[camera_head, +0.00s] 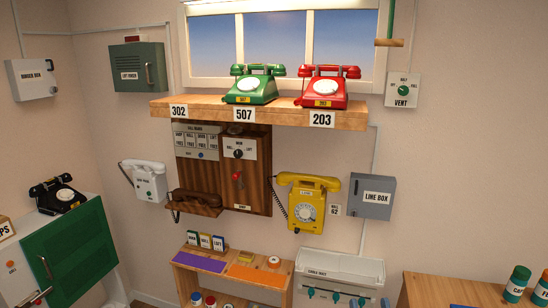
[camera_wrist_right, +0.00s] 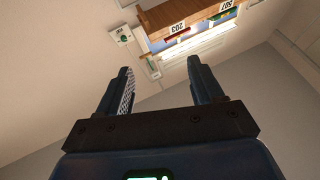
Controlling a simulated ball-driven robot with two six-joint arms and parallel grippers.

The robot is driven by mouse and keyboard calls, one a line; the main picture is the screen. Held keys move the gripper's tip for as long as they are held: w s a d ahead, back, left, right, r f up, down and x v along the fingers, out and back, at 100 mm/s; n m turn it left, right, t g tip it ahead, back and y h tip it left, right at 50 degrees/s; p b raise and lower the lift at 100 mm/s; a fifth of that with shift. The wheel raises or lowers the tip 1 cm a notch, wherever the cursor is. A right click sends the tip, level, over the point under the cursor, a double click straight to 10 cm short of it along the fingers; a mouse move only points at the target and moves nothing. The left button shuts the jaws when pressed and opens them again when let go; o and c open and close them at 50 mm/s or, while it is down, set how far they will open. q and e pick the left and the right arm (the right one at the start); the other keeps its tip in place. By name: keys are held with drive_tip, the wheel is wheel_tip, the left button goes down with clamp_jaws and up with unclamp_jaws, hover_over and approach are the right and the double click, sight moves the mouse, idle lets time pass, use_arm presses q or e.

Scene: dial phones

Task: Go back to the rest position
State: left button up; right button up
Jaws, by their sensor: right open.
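My right gripper (camera_wrist_right: 158,68) shows in the right wrist view. Its two dark fingers are spread wide apart, with nothing between them. Beyond the fingertips, upside down and at a distance, is the wooden shelf (camera_wrist_right: 192,15) with the labels 203 and 507. The gripper touches nothing that I can see. In the head view I make out neither gripper. My left gripper is in no view.
A green phone (camera_head: 252,86) and a red phone (camera_head: 328,88) stand on the shelf (camera_head: 205,104). Below hang a wooden wall phone (camera_head: 258,160), a yellow phone (camera_head: 305,200) and a grey line box (camera_head: 371,197). A wooden table (camera_head: 440,289) stands at lower right.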

drive_tip(key=s+f+g+b, duration=0.2)
drive_tip(key=s+f, duration=0.6)
drive_tip(key=s, duration=0.4)
drive_tip(key=s+f+g+b, duration=0.2)
drive_tip(key=s+f+g, duration=0.1)
drive_tip(key=s+f, duration=0.6)
drive_tip(key=s, duration=0.3)
drive_tip(key=shift+s+d+f+n+g+b, duration=0.15)
drive_tip(key=shift+s+f+n+g+b, duration=0.05)
drive_tip(key=shift+n+g+b, duration=0.15)
